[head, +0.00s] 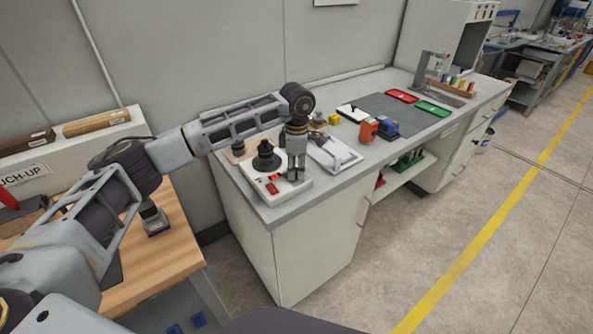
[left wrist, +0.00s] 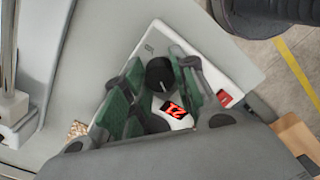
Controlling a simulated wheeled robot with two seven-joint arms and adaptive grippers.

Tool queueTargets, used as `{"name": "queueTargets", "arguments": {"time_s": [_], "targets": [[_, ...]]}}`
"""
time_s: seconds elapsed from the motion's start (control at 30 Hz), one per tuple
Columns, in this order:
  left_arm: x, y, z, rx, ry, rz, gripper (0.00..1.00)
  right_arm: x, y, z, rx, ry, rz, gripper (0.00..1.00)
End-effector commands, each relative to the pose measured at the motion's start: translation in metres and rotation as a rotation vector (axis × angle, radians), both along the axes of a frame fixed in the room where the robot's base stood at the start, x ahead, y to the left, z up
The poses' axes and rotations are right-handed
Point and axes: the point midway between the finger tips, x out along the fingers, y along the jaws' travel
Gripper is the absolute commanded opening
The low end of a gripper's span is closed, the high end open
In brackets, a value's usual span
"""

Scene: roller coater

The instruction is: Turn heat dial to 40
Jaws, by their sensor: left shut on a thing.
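The white heating unit (head: 265,193) stands on the near left end of the grey bench and also shows in the left wrist view (left wrist: 215,55). My left gripper (head: 296,176) points down over its right part. In the left wrist view its green-padded fingers (left wrist: 160,82) are shut on the black round heat dial (left wrist: 160,72), one on each side. The dial is hidden by the gripper in the head view. A lit red display (left wrist: 173,109) beside the dial shows digits that look like 21, turned in the picture. My right gripper is not in view.
A black flanged piece (head: 266,158) stands on the unit's back part, close to my gripper. A white tray-like device (head: 334,153) lies just to the right. Red (head: 403,96) and green (head: 433,108) trays lie farther along the bench.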

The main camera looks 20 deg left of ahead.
Motion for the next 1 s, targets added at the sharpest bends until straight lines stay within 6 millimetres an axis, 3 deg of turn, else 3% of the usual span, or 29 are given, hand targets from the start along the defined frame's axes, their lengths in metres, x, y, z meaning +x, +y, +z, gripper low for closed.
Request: {"name": "queueTargets", "arguments": {"time_s": [0.43, 0.47, 0.6, 1.0], "targets": [[0.001, 0.0, 0.001, -0.001, -0.002, -0.01, 0.04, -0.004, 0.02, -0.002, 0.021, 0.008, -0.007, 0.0], [0.001, 0.0, 0.001, -0.001, -0.002, -0.01, 0.31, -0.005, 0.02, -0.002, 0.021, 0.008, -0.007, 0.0], [0.0, 0.0, 0.001, -0.001, -0.001, -0.01, 0.49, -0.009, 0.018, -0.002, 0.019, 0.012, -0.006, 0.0], [0.0, 0.0, 0.002, 0.0, -0.001, -0.01, 0.51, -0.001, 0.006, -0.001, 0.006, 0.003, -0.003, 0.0]]}}
